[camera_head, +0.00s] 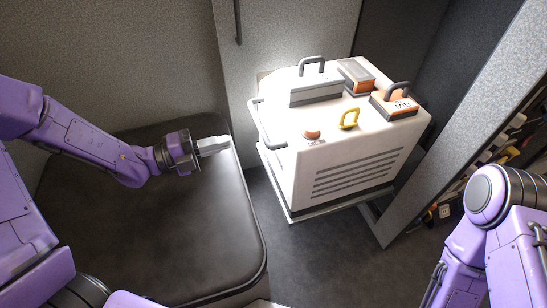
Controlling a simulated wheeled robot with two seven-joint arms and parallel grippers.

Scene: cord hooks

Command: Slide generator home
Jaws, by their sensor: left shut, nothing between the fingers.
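The generator (345,172) is a large white box with dark vent slots on its front. It stands on a light base tray (318,210) near the back wall, right of the dark padded seat. A grey bar handle (266,125) runs along its left side. My left gripper (226,144) is shut and empty above the seat, a short way left of that handle and not touching it. My right arm shows at the lower right, but its gripper is out of the picture.
On the generator's top are a grey handled box (316,90), an orange-and-grey box (356,76), an orange box marked MID (397,102), a yellow hook (349,119) and an orange knob (311,134). The padded seat (200,230) fills the left. Shelved items (500,150) stand right. Grey floor (310,265) is clear.

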